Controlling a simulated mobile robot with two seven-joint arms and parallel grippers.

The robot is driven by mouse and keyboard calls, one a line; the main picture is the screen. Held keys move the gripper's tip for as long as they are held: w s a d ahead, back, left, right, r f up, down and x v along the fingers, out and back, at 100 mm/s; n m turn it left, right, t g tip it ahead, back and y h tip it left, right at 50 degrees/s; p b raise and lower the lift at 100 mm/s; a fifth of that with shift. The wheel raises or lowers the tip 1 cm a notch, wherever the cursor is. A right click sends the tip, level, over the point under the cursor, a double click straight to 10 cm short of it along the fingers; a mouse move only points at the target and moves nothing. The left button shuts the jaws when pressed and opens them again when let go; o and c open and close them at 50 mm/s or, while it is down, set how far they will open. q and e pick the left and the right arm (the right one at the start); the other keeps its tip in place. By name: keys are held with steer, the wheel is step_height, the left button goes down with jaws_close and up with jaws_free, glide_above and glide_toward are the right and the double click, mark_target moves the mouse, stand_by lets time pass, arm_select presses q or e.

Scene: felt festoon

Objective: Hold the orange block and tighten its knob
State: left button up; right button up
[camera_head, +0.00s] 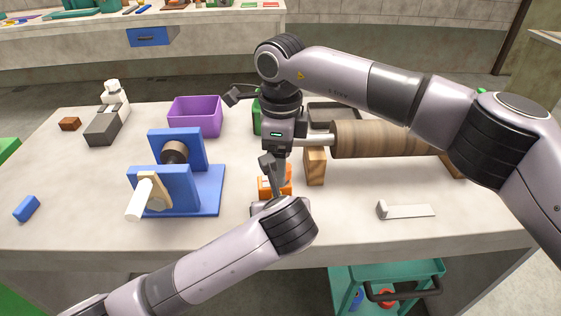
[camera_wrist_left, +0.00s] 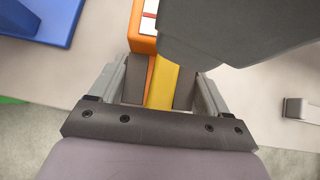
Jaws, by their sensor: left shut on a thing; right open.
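The orange block (camera_head: 289,184) stands near the table's front middle, partly covered by my arms. It also shows in the left wrist view (camera_wrist_left: 143,42), with a white and red marked top. My left gripper (camera_wrist_left: 160,82) is shut with its dark fingers on either side of a yellow part (camera_wrist_left: 161,84) joined to the orange block. In the head view the left forearm and wrist hide most of that grip. My right gripper (camera_head: 274,178) points down over the orange block, open. A grey body, apparently the right gripper, covers the block's right side in the left wrist view. The knob is not clearly visible.
A blue stand (camera_head: 210,190) with a roller and white handle is left of the block. A wooden roller (camera_head: 375,139) on wooden supports lies to the right. A purple bin (camera_head: 195,116) is behind.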

steer(key=shift+f, duration=0.6)
steer(key=c, duration=1.1)
steer(key=shift+m, duration=1.6)
steer(key=o, duration=1.1)
steer(key=shift+r, duration=0.1)
